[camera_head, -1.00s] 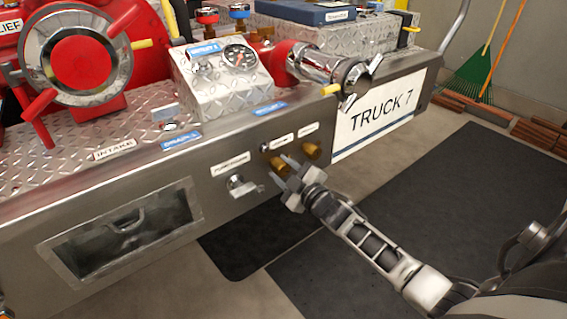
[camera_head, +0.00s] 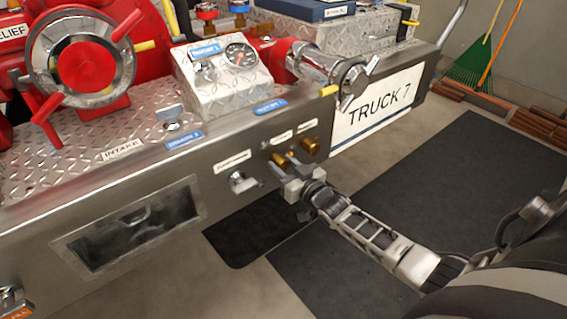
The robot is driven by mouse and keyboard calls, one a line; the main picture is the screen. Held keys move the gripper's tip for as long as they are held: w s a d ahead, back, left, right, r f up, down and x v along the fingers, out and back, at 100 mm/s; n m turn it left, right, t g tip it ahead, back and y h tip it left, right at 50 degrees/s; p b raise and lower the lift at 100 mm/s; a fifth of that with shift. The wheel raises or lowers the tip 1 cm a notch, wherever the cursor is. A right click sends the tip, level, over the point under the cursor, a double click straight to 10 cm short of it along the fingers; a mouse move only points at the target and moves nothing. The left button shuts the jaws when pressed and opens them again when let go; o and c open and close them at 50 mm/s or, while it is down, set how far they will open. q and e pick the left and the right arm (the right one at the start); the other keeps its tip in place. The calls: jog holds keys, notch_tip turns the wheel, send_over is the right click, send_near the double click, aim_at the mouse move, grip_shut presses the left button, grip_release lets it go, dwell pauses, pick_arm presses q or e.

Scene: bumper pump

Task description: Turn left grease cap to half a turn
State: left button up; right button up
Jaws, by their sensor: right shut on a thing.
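Two brass grease caps stick out of the steel bumper face under small white labels. My right gripper (camera_head: 282,167) is at the left grease cap (camera_head: 280,157), its fingers shut on it. The fingers and palm hide part of that cap. The right grease cap (camera_head: 310,146) stands free, just to the right of my fingers. How far the left cap is turned cannot be told. My left gripper is not in view.
A metal valve or latch (camera_head: 241,181) juts from the bumper (camera_head: 225,205) left of the caps. A silver capped pipe outlet (camera_head: 350,80) sticks out above. The TRUCK 7 sign (camera_head: 376,112) is on the right. Dark mats (camera_head: 400,180) cover the open floor.

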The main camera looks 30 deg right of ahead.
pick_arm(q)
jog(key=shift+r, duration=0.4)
pick_arm(e)
jog(key=shift+m, duration=0.6)
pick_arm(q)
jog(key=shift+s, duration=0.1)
pick_arm(e)
jog(key=o, duration=1)
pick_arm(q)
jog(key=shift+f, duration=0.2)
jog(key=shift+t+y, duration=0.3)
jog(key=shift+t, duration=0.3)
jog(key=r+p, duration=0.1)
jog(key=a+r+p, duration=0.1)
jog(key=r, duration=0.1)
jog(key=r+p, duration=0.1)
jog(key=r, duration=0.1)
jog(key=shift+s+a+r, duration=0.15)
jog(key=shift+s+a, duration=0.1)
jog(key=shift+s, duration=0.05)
pick_arm(e)
jog(key=s, duration=1)
jog(key=s+d, duration=0.1)
jog(key=s, duration=0.5)
